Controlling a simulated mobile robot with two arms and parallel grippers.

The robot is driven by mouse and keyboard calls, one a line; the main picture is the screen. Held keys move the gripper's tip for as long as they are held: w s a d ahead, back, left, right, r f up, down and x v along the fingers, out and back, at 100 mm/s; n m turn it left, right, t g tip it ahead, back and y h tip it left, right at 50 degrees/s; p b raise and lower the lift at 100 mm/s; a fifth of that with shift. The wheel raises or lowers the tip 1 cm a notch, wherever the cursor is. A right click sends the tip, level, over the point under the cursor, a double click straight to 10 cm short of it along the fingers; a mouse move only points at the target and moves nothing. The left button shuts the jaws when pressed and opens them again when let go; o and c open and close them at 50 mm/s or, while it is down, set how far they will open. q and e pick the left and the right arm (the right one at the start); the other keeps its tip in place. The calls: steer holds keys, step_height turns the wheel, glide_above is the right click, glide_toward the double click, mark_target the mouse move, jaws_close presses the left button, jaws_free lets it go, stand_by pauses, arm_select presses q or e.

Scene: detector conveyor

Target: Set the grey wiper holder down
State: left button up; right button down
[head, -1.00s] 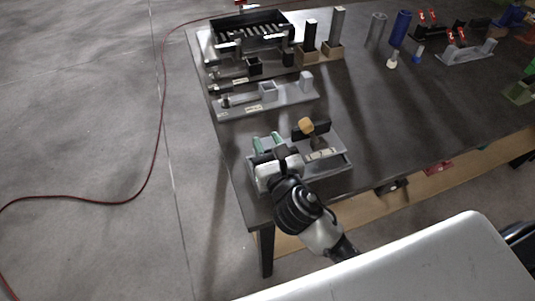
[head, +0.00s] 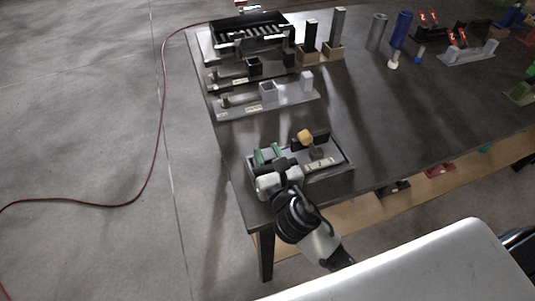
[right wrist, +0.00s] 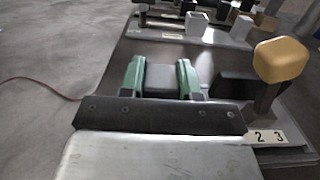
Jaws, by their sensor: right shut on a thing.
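The grey wiper holder (head: 335,168) is at the table's near left corner, low within the rim of a shallow grey tray (head: 349,154). It carries a white "2 3" label, a black block (head: 318,139) and a dark stem with a yellow knob (head: 305,136). The knob also shows in the right wrist view (right wrist: 280,60). My right gripper (head: 269,155) has its green fingers shut on a grey block (right wrist: 162,80) at the holder's left end. Whether the holder's underside touches the tray floor is hidden. My left gripper is not in view.
Behind stand a grey plate with posts (head: 285,97), a similar dark fixture and a black roller conveyor (head: 250,32). Upright grey and blue cylinders (head: 401,28) stand at the back right. The dark table (head: 400,110) is clear right of the tray. A red cable lies on the floor.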

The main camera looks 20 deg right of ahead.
steer(key=c, duration=0.8)
jaws_free()
steer(key=shift+s+f, duration=0.1)
steer(key=shift+f, duration=0.5)
steer(key=shift+r, duration=0.4)
steer(key=shift+s+r+p, duration=0.15)
steer(key=shift+r+p, duration=0.05)
steer(key=shift+p, duration=0.1)
steer(key=s+b, duration=0.1)
steer(key=s, duration=0.4)
steer(key=s+b, duration=0.1)
steer(key=s, duration=0.5)
steer(key=shift+d+r, duration=0.15)
steer(key=shift+r, duration=0.05)
steer(key=shift+s+r, duration=0.15)
steer(key=shift+s, duration=0.1)
